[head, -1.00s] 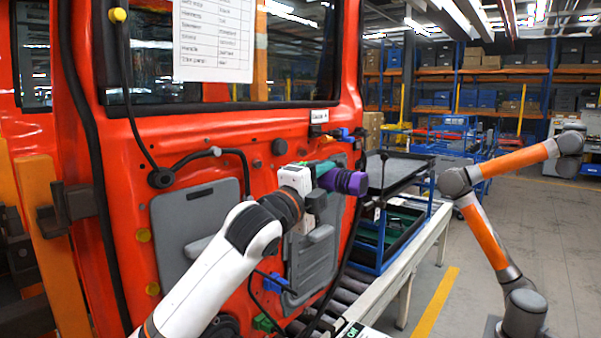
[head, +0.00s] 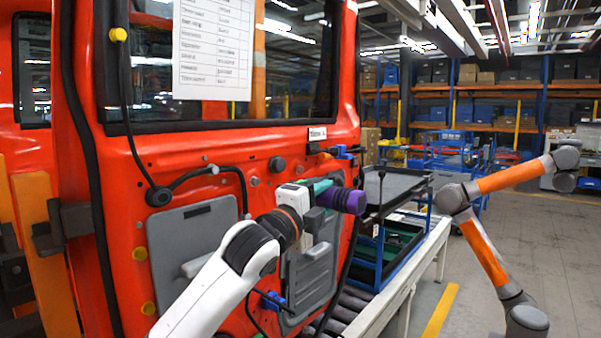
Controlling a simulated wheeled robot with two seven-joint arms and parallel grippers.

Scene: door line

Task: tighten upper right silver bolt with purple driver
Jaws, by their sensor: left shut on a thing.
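The red door (head: 230,150) fills the left and middle of the head view. My left gripper (head: 318,195) is in front of the door's right part, shut on the purple driver (head: 342,200). The driver's purple handle points right, and a green part of it shows by the jaws. Its tip is hidden or too small to make out. Small silver bolts (head: 254,181) show on the door's panel, left of the gripper. I cannot tell which one is the upper right bolt. My right gripper is not in view.
A paper sheet (head: 213,45) hangs over the door window. Black cables run across the door. A roller conveyor (head: 400,285) and a rack with a grey tray (head: 395,187) stand to the right. An orange and grey robot arm (head: 480,235) stands farther right on open floor.

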